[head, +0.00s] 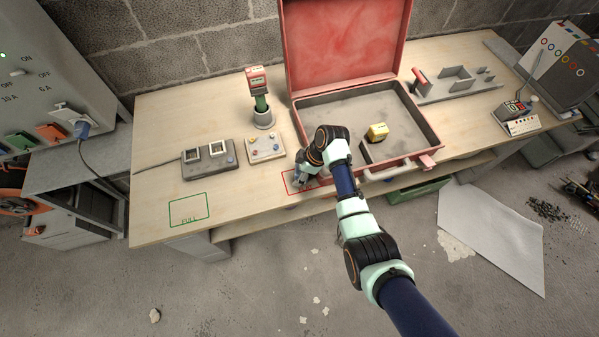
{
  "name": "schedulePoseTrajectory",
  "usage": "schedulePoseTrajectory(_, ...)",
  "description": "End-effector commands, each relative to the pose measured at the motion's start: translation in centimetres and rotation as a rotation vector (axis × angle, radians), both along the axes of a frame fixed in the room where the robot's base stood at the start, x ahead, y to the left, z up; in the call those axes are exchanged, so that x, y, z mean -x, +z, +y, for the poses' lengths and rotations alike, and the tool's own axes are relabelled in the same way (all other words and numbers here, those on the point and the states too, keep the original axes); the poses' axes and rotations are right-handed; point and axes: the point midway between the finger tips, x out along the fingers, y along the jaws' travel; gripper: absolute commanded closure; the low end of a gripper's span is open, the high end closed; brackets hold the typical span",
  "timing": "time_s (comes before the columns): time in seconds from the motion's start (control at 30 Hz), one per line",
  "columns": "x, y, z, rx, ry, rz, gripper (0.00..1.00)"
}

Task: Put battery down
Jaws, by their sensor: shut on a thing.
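My gripper (299,182) points down over the red outlined rectangle (288,187) on the front of the workbench. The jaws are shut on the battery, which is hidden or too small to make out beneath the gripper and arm. I cannot tell whether the battery touches the bench top. To the left, a green outlined rectangle (189,210) marked FULL lies empty on the bench.
A grey two-bay unit (209,159), a beige unit (266,148) and a red-topped green tool (259,92) in a holder stand left. The bench's front left is clear.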

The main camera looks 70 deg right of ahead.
Motion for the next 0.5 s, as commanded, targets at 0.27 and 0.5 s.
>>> schedulePoseTrajectory(0.27,0.01,-0.23,0.02,-0.001,0.000,0.000,0.11)
schedulePoseTrajectory(0.5,0.01,-0.20,0.01,-0.001,0.000,0.000,0.11)
